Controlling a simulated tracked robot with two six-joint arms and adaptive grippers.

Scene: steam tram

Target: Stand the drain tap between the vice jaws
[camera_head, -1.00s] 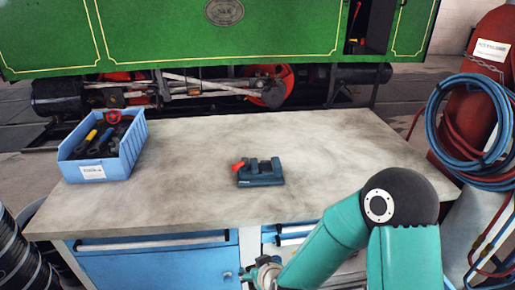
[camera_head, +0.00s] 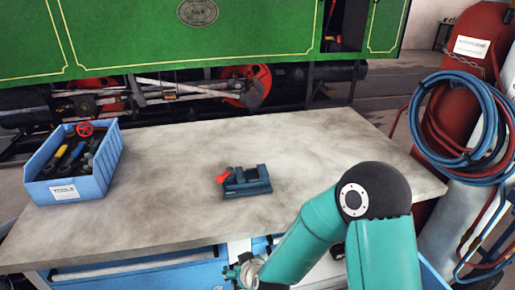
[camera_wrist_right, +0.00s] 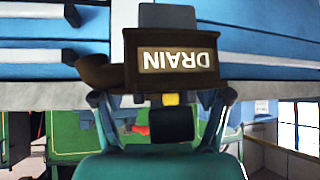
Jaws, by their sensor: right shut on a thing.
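The vice (camera_head: 252,184) is a small dark blue-green block with a red part at its left end, standing on the bench top. The space between its jaws looks empty. My right gripper (camera_head: 240,272) is low at the front edge of the bench, nearer to me than the vice and apart from it. In the right wrist view my right gripper (camera_wrist_right: 160,98) is shut on the drain tap (camera_wrist_right: 118,50), a dark brown body with a plate reading DRAIN upside down in the picture. The tap is hard to make out in the head view. My left gripper is not in view.
The grey bench top (camera_head: 165,175) is clear around the vice. A blue bin (camera_head: 95,182) of tools stands at its left end. Blue drawers (camera_head: 140,272) are below the front edge. A red cylinder (camera_head: 460,65) with coiled hoses (camera_head: 420,125) stands at the right.

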